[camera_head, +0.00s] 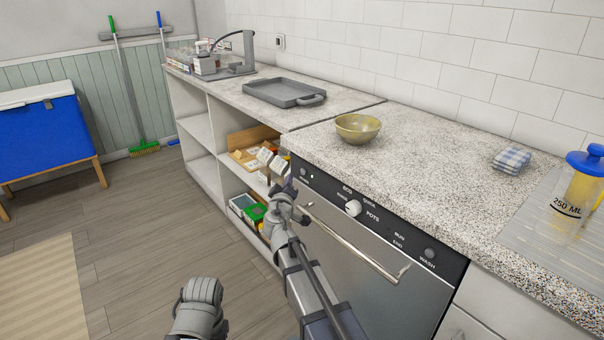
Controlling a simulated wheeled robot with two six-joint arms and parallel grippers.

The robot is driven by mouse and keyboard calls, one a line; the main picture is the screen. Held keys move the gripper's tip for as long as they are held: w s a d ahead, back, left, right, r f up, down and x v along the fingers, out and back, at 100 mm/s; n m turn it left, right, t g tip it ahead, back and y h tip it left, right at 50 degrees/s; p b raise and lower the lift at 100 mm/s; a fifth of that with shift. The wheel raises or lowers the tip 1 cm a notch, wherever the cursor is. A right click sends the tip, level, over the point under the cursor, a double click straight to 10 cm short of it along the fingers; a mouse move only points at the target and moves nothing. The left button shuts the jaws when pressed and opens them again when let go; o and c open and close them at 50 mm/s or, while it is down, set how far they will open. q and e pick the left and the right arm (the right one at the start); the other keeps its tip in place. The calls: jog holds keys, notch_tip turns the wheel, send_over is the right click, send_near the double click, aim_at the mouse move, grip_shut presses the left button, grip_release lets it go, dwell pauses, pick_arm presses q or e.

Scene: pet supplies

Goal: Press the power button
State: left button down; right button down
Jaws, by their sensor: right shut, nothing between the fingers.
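The dishwasher (365,270) has a dark control panel (400,240) along its top edge. A small round grey button (303,172) sits at the panel's left end; its label is too small to read. A white dial (353,208) is in the middle, and another round button (429,253) marked WASH is at the right end. My right gripper (290,185) is shut and empty in front of the panel's left end, just below and left of the left button. I cannot tell if it touches the panel. A grey part of my left arm shows at the bottom, without its fingers.
A metal handle bar (350,245) runs across the dishwasher door. The counter holds a yellow bowl (357,128), a grey tray (284,92), a folded cloth (512,159) and a blue-lidded jug (582,190). Open shelves (204,133) stand left of the dishwasher.

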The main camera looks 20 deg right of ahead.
jog(key=a, duration=0.1)
jog(key=s+a, duration=0.1)
jog(key=a, duration=0.1)
jog(key=shift+s+a, duration=0.1)
jog(key=shift+a, duration=0.05)
dwell(2.4)
